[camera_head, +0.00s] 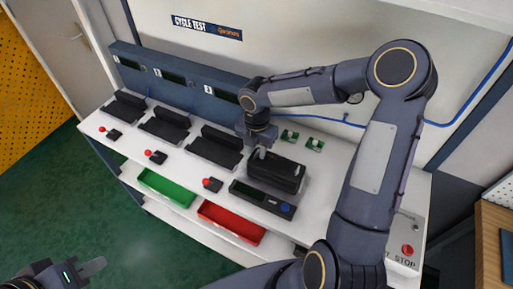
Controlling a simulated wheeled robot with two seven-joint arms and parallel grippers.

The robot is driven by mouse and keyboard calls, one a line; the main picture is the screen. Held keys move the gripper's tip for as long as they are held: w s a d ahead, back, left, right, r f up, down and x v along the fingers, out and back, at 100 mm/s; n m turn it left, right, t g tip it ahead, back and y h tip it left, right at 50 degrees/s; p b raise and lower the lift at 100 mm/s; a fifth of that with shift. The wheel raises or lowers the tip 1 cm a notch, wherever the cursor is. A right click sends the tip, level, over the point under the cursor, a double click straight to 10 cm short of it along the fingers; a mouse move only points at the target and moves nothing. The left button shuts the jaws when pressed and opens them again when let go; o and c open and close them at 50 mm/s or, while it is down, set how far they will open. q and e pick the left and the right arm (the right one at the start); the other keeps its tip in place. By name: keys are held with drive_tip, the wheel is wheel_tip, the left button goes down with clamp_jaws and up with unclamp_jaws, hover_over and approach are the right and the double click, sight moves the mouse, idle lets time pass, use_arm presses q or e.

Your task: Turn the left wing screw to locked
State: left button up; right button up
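A black box-shaped device (279,177), which looks like the valve positioner, sits on the white bench right of centre. A small grey upright part (297,171), possibly a wing screw, shows at its right end. My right gripper (260,153) reaches down from above onto the left end of the box's top. Its fingers hide the spot there, so I cannot see a left wing screw or tell whether the fingers touch one. My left gripper (94,267) is low at the bottom left, away from the bench, with a grey finger showing.
A dark device with a display and blue button (262,199) lies in front of the box. Black fixtures (215,147) stand to the left. Green parts (315,144) lie behind. A green tray (167,188) and red tray (231,222) sit below. A red stop button (407,249) is at right.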

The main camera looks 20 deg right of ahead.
drive_tip(key=shift+c, duration=0.2)
clamp_jaws()
drive_tip(key=shift+m, duration=0.3)
drive_tip(key=m+b, duration=0.1)
drive_tip(key=m, duration=0.1)
drive_tip(key=shift+m+b, duration=0.35)
drive_tip(key=shift+m, duration=0.05)
drive_tip(key=m+b, duration=0.2)
drive_tip(key=m, duration=0.2)
drive_tip(key=shift+m, duration=0.3)
drive_tip(key=m+b, duration=0.1)
drive_tip(key=m, duration=0.4)
drive_tip(key=shift+b, duration=0.4)
drive_tip(key=shift+m+b, duration=0.55)
drive_tip(key=shift+m, duration=1.95)
